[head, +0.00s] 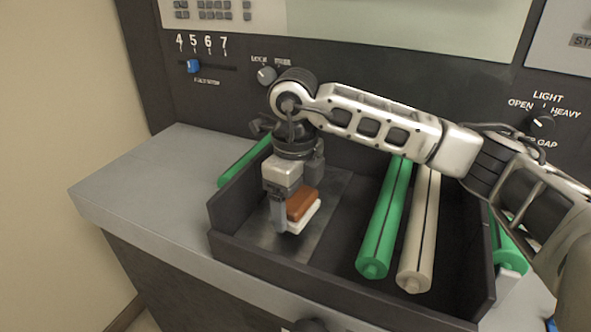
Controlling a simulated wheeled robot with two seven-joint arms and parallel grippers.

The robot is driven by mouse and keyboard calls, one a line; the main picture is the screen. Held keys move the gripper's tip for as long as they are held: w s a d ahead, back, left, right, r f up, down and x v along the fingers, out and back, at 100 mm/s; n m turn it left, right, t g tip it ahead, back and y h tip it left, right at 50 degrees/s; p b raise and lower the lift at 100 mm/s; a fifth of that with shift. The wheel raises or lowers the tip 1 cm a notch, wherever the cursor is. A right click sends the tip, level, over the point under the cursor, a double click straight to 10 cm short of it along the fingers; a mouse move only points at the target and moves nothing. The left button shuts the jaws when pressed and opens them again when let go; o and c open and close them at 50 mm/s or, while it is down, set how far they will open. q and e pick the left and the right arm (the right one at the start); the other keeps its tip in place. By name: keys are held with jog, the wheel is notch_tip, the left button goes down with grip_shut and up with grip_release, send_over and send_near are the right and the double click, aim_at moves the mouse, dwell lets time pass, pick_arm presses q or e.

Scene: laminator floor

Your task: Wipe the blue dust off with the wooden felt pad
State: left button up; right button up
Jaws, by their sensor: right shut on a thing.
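My right gripper (287,212) comes in from the right and points down into the dark tray. It is shut on the wooden felt pad (302,203), which has a brown wooden top and a white felt underside. The pad is over the grey metal plate (325,190) at the tray's left; I cannot tell whether the felt touches it. I make out no blue dust; the gripper and pad hide part of the plate. My left gripper is not in view.
The dark tray (340,283) has raised walls around the plate. A green roller (385,220) and a cream roller (418,230) lie right of the plate. Behind stands a control panel with a blue slider (193,66) and knobs (267,75). The grey counter (150,195) is clear at left.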

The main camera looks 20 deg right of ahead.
jog(key=shift+r+p, duration=1.45)
jog(key=shift+r, duration=1.25)
